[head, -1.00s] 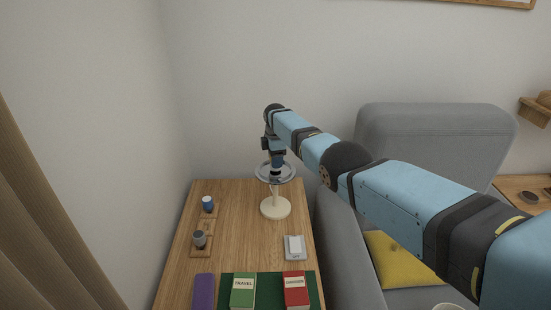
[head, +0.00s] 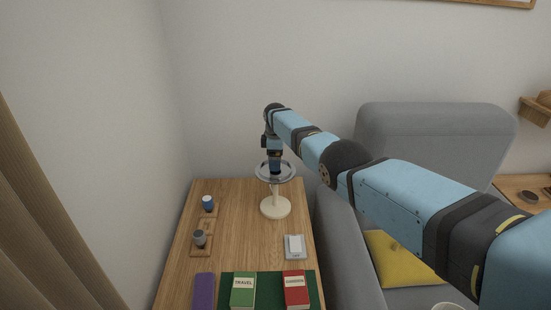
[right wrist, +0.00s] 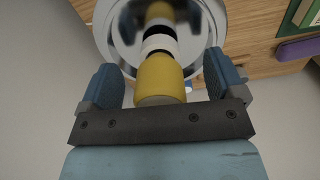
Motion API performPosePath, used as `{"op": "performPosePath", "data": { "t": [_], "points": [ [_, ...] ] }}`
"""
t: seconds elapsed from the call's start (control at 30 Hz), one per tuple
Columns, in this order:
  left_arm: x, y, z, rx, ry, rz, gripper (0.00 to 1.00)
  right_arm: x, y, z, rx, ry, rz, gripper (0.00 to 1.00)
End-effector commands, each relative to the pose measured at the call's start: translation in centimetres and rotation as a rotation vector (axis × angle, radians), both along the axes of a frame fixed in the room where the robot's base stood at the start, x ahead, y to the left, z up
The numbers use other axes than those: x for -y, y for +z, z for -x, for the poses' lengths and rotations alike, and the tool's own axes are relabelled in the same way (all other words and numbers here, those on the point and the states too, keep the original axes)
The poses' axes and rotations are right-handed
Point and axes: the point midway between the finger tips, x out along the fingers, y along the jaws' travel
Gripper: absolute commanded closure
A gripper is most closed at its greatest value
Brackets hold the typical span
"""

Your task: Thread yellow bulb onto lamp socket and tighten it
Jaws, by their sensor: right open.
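The yellow bulb (right wrist: 160,76) is between the fingers in the right wrist view, in line with a white collar (right wrist: 159,44) at the lamp's shiny dish. Whether its thread is fully seated I cannot tell. The lamp (head: 275,208) has a cream base and stem and a round metal dish (head: 261,172) on top. My right gripper (right wrist: 163,82) is open, its blue fingers on both sides of the bulb with gaps. In the head view my right gripper (head: 275,170) points down over the dish and hides the bulb. My left gripper is not in view.
The lamp stands on a wooden table (head: 240,225). A blue-topped item (head: 208,203) and a grey one (head: 199,238) stand at its left. A white switch-like block (head: 294,246) and several books (head: 243,290) are nearer. A grey sofa (head: 345,255) adjoins the right.

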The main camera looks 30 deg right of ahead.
Motion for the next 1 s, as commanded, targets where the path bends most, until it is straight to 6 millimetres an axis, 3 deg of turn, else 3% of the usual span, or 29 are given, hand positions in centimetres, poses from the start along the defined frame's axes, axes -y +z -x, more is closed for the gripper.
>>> {"op": "performPosePath", "data": {
  "t": [0.23,0.37,0.7,1.0],
  "points": [
    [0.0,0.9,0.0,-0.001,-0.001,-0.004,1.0,0.0,1.3,0.0,0.001,0.0,0.0,0.12],
    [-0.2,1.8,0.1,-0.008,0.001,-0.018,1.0,0.0,3.9,0.0,0.003,0.0,0.001,0.12],
    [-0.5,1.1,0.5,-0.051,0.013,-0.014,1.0,0.0,11.0,0.0,0.002,0.001,0.0,0.12],
    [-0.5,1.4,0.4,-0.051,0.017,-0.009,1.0,0.0,13.7,0.0,0.0,0.0,0.0,0.12]
  ]
}}
